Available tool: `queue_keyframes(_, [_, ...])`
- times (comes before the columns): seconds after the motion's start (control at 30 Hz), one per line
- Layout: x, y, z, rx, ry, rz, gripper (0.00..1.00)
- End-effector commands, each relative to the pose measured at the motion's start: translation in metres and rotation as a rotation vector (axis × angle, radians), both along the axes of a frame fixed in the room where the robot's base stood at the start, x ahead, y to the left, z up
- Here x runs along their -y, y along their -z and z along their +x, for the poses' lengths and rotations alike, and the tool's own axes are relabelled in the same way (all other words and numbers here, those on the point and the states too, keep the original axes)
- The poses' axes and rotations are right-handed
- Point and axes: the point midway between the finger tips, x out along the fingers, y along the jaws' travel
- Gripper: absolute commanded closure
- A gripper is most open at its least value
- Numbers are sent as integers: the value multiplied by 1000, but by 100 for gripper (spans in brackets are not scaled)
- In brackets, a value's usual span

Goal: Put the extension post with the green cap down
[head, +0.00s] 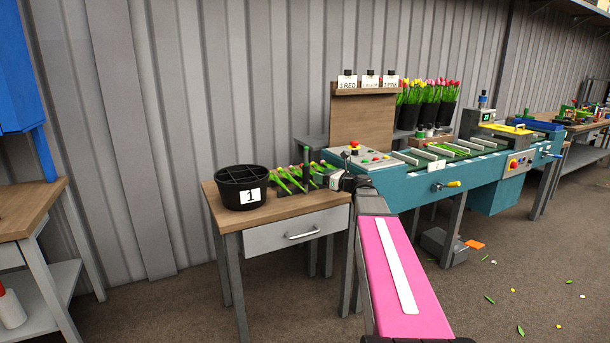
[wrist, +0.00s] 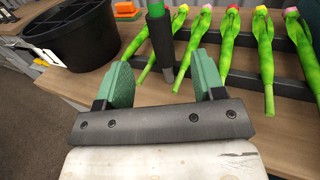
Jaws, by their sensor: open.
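The extension post (head: 306,171) stands upright at the right part of the small wooden table in the head view, dark with a narrow green upper part. In the wrist view the dark post (wrist: 160,38) rises between and just beyond my fingertips, and its top is cut off by the frame edge. My gripper (wrist: 162,66) is open, with one green-padded finger on each side of the post and visible gaps to it. In the head view my gripper (head: 322,180) is small and partly hidden by my arm.
A black bucket (head: 228,197) labelled 1 stands at the left of the wooden table (head: 282,211). An orange and green block (wrist: 127,10) is behind. The teal conveyor (head: 400,185) adjoins at right.

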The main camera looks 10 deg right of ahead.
Motion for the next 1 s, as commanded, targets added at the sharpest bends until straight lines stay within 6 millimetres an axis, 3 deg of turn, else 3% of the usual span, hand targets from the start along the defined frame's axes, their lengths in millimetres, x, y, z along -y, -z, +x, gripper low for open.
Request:
queue_keyframes(0.4, [-32,0,39,-5,-1,6,37])
queue_keyframes(0.63, [-41,0,49,-5,-1,5,37])
queue_keyframes(1.0, [-69,-1,82,-5,0,5,37])
